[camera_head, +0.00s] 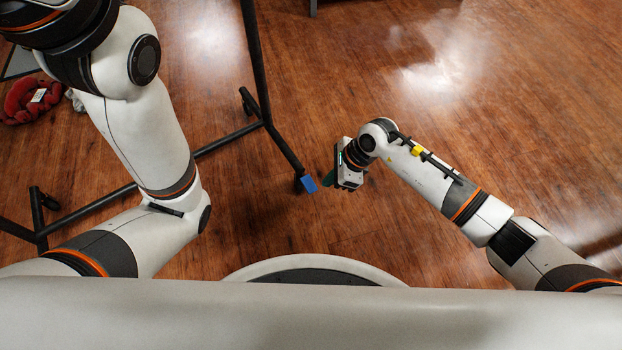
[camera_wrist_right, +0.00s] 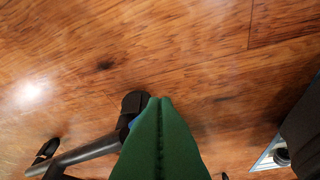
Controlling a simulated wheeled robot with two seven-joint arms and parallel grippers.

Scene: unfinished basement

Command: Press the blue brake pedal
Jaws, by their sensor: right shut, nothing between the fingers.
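The blue brake pedal (camera_head: 309,184) is a small flat tab on the caster at the near end of a black rack's foot. My right gripper (camera_head: 327,180) is just right of the pedal in the head view, with a small gap showing between them. In the right wrist view, its green fingers (camera_wrist_right: 160,101) are pressed together and empty. There, the fingers cover most of the pedal, and only a sliver of blue (camera_wrist_right: 133,122) shows beside them. I cannot tell the height of the fingertips over the pedal. My left gripper is out of view.
The black rack frame (camera_head: 255,60) has an upright post and floor bars running to the left, with another caster (camera_head: 247,101) farther back. A red object (camera_head: 28,100) lies at the far left. The wooden floor is clear behind and right of my right gripper.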

